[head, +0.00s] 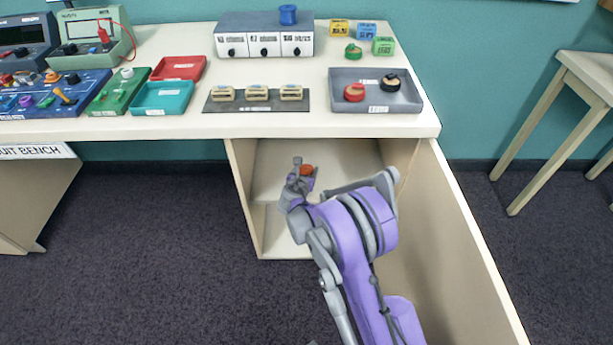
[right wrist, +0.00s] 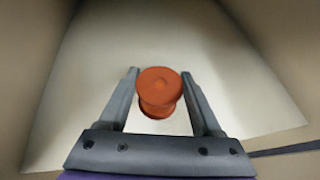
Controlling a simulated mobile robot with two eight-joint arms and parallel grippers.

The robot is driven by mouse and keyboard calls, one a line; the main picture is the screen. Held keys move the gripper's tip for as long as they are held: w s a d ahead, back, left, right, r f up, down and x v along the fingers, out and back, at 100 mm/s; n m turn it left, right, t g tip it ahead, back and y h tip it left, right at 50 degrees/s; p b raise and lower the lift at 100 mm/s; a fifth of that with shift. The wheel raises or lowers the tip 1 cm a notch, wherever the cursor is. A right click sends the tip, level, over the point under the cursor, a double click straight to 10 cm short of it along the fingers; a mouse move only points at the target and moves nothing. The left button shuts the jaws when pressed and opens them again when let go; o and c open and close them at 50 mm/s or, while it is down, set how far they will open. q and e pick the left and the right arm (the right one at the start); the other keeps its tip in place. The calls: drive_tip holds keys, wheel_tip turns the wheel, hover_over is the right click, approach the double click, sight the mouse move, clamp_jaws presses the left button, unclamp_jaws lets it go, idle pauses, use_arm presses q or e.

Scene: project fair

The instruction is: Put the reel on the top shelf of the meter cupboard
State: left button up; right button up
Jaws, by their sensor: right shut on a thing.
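The orange-red reel (head: 307,170) is inside the open cupboard (head: 244,190) under the bench. It stands upright between the fingers of my right gripper (head: 301,175), which is shut on it. In the right wrist view the reel (right wrist: 160,90) sits between the two fingertips (right wrist: 160,95), over a pale shelf surface (right wrist: 100,60). In the head view the upper shelf (head: 340,158) lies behind and around the reel. I cannot tell whether the reel touches the shelf. My left gripper is not in view.
The cupboard door (head: 470,250) stands open on the right, beside my right arm. The bench top (head: 330,120) overhangs the cupboard. On it are a drawer unit (head: 265,35) with a blue reel (head: 288,14) and a grey tray (head: 375,100). Cupboard walls flank my gripper closely.

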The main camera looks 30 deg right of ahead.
drive_tip(key=shift+f+b, duration=0.45)
drive_tip(key=shift+f, duration=1.45)
drive_tip(key=shift+f, duration=0.2)
drive_tip(key=o, duration=1.4)
drive_tip(key=shift+o, duration=0.2)
drive_tip(key=shift+r, duration=0.1)
